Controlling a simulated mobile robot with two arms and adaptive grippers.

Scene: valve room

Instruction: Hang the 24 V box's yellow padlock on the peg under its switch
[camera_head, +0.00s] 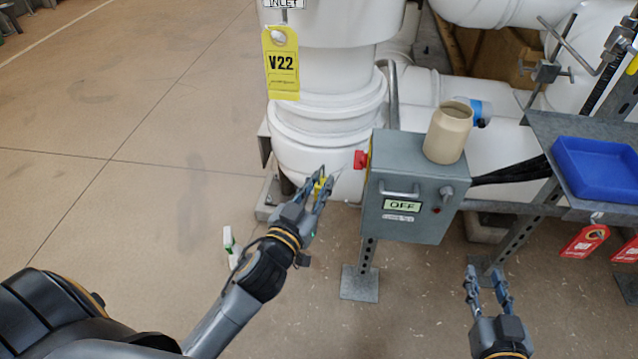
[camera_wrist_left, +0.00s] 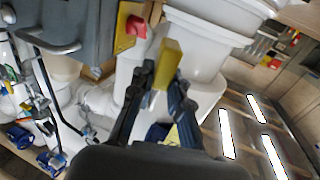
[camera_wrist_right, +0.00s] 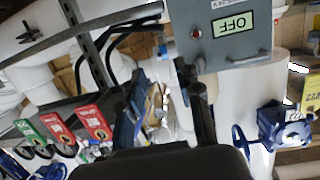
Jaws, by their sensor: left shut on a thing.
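The yellow padlock (camera_head: 320,186) is between the fingers of my left gripper (camera_head: 322,180), which is shut on it. In the left wrist view the padlock's yellow body (camera_wrist_left: 170,62) stands out between the fingertips; its shackle is not clear. The grey box (camera_head: 412,217) reads "OFF"; its smaller label is unreadable. A red switch (camera_head: 360,159) is on its left side and also shows in the left wrist view (camera_wrist_left: 136,25). The padlock is left of the switch and a little lower, apart from the box. I cannot make out the peg. My right gripper (camera_head: 486,280) is open and empty, below right of the box.
A beige jar (camera_head: 448,132) stands on the box. A white flanged pipe (camera_head: 328,110) with a yellow V22 tag (camera_head: 282,62) is behind my left gripper. A shelf with a blue tray (camera_head: 598,168) and hanging red tags (camera_head: 585,241) is at right. The floor at left is mostly clear.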

